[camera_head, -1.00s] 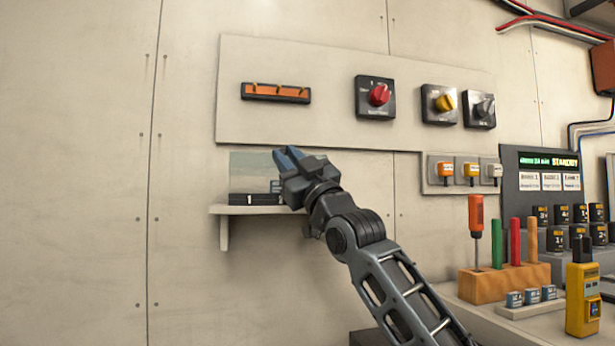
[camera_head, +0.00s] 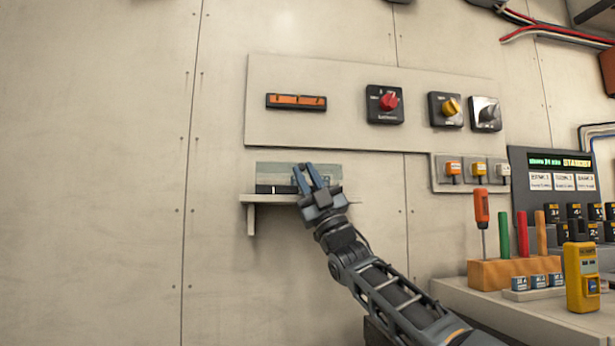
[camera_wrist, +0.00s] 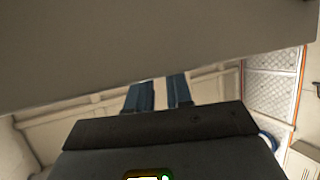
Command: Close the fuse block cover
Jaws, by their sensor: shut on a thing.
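The fuse block (camera_head: 272,189) is a low dark base on a small wall shelf in the head view. Its clear bluish cover (camera_head: 272,172) stands above it and looks tilted forward, not flat on the base. My gripper (camera_head: 308,172) has its blue fingers at the right part of the cover and is shut on it. The fingers hide part of the cover and block. In the wrist view my blue fingers (camera_wrist: 158,92) show beyond the dark gripper body; the grip itself is not clear there.
The pale shelf (camera_head: 252,200) sticks out from the wall. Above it a panel (camera_head: 350,135) carries an orange strip (camera_head: 297,101) and several rotary switches. At right a bench holds a wooden tool block (camera_head: 508,272) and a yellow meter (camera_head: 580,278). The wall left is bare.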

